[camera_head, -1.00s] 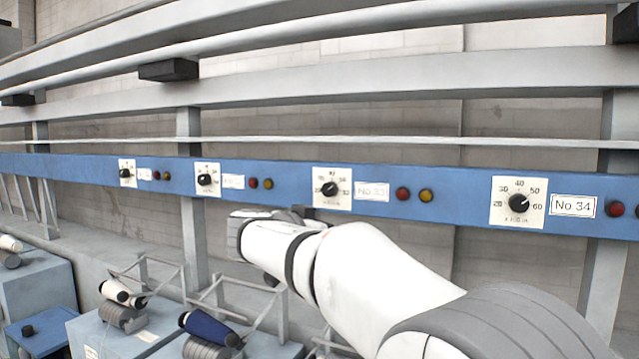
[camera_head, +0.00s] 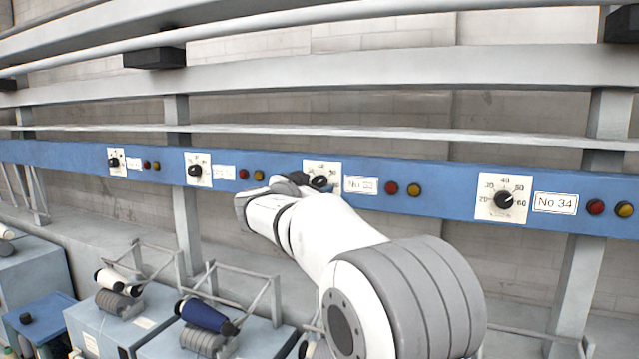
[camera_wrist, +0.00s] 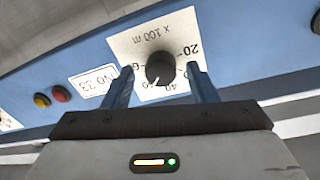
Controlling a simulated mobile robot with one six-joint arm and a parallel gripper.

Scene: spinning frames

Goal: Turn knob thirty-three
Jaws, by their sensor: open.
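Knob thirty-three is a black round knob (camera_wrist: 160,68) on a white dial plate (camera_wrist: 142,44), with a "No 33" label (camera_wrist: 93,80) beside it, on the blue rail (camera_wrist: 60,72). In the wrist view my gripper (camera_wrist: 163,76) is open, with one blue finger on each side of the knob. Whether the fingers touch it I cannot tell. In the head view the knob (camera_head: 319,182) shows just beyond the end of my arm, and the lower part of its dial plate (camera_head: 322,167) is hidden by the arm. The fingers are hidden there.
Knob thirty-four (camera_head: 504,200) is to the right on the same rail, and other knobs (camera_head: 194,171) are to the left. Red (camera_head: 391,188) and yellow lamps (camera_head: 414,190) sit beside the No 33 label. Machines with bobbins (camera_head: 207,315) stand below left.

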